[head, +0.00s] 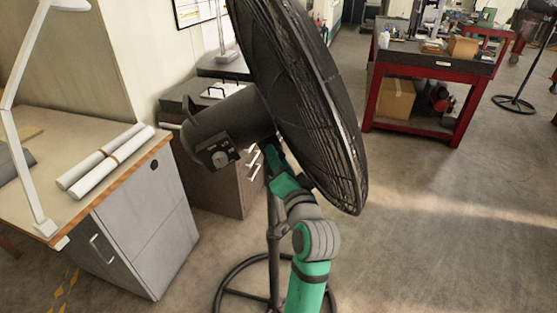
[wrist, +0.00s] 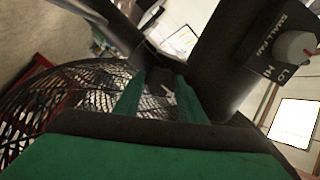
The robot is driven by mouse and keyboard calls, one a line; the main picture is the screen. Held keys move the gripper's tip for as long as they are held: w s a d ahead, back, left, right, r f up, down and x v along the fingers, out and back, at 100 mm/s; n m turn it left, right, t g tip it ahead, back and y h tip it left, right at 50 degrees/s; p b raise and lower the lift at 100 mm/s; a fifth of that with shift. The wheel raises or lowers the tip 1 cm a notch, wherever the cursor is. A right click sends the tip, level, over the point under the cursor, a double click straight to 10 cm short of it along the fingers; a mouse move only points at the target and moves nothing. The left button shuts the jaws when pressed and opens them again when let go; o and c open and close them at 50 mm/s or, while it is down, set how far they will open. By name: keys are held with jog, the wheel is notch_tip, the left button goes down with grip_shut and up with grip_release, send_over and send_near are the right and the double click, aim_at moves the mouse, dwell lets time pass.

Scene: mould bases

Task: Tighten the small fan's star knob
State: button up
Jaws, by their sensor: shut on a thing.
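The small fan (head: 322,110) is a black pedestal fan with its round grille tilted over to the right. Its motor housing (head: 228,118) carries a dial (head: 221,158). My gripper (head: 271,153) is at the fan's neck, below the housing and close behind the grille. In the wrist view my green fingers (wrist: 158,90) are shut on a small dark piece, the star knob (wrist: 158,76). Its star shape is mostly hidden between the fingers.
The fan's pole (head: 273,225) and ring base (head: 226,290) stand beside my arm. A desk (head: 125,180) with paper rolls (head: 105,158) and a lamp (head: 25,170) is at left. A red workbench (head: 412,128) stands at the back right.

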jog(key=shift+d+m, duration=0.1)
jog(key=shift+m, duration=0.4)
jog(key=o, duration=0.8)
jog(key=v, duration=1.1)
jog(key=shift+w, duration=0.1)
